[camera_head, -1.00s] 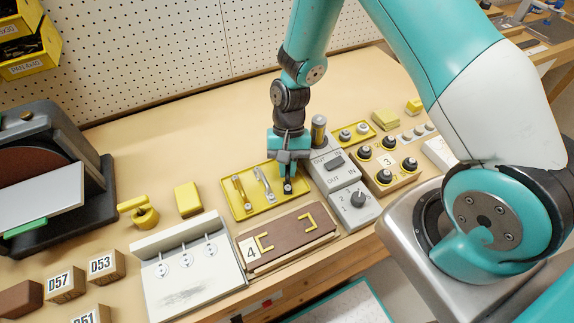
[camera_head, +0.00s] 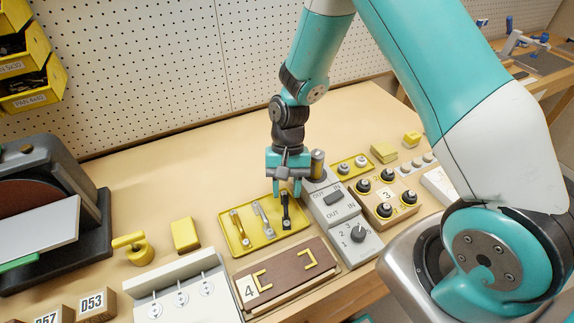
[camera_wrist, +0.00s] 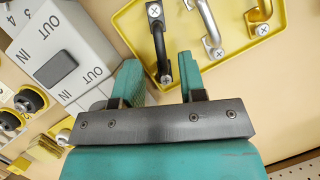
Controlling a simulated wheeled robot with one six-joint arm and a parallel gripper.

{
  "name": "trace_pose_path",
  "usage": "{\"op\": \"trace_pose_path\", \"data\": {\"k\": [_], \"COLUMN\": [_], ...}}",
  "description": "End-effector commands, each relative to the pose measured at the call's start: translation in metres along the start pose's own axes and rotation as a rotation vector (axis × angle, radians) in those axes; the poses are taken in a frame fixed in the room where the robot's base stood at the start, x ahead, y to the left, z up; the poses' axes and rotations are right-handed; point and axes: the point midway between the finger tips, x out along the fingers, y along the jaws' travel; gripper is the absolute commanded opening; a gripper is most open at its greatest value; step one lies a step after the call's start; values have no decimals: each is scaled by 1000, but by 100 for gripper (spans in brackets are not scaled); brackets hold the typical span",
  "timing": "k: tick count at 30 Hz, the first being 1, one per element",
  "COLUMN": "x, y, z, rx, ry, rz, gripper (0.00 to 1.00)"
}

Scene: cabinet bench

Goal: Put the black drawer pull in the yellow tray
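The black drawer pull (camera_head: 286,212) is in the yellow tray (camera_head: 273,234), at the tray's right end beside a silver pull (camera_head: 263,217) and a brass pull (camera_head: 240,230). My gripper (camera_head: 287,190) is just above the black pull's far end. In the wrist view, my gripper (camera_wrist: 158,78) is open, with a gap between its two teal fingers. The black pull (camera_wrist: 160,45) shows through that gap, apart from both fingers. Its far mounting foot, with a screw, rests on the tray (camera_wrist: 128,27).
A grey switch box (camera_head: 330,203) and a knob box (camera_head: 353,238) stand just right of the tray. A brown board marked 4 (camera_head: 288,272) lies in front. A yellow block (camera_head: 185,235) is to the left. The bench behind the tray is clear.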

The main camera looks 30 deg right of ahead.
Motion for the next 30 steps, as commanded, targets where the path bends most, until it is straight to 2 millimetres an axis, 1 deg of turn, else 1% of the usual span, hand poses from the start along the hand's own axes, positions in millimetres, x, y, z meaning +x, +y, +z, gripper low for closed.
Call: {"op": "trace_pose_path", "data": {"k": [1,6,9,14,17,20,21,23,24,26,27,30], "x": [-12,-49,-65,-81,-97,-123,-134,-149,-157,-166,-170,-174], "y": [0,0,0,-1,-6,-15,-18,-22,-23,-23,-22,-16], "z": [-2,-2,-1,1,15,49,67,98,119,150,169,210], "rx": [0,-1,0,-7,-64,-199,-271,-392,-474,-594,-670,-834], "ry": [7,6,5,4,26,75,100,142,170,211,237,296], "rz": [-4,-3,-2,-2,-12,-35,-46,-63,-72,-85,-92,-105], "gripper": [38,38,38,38,38,38,38,38,38,38,38,38]}}
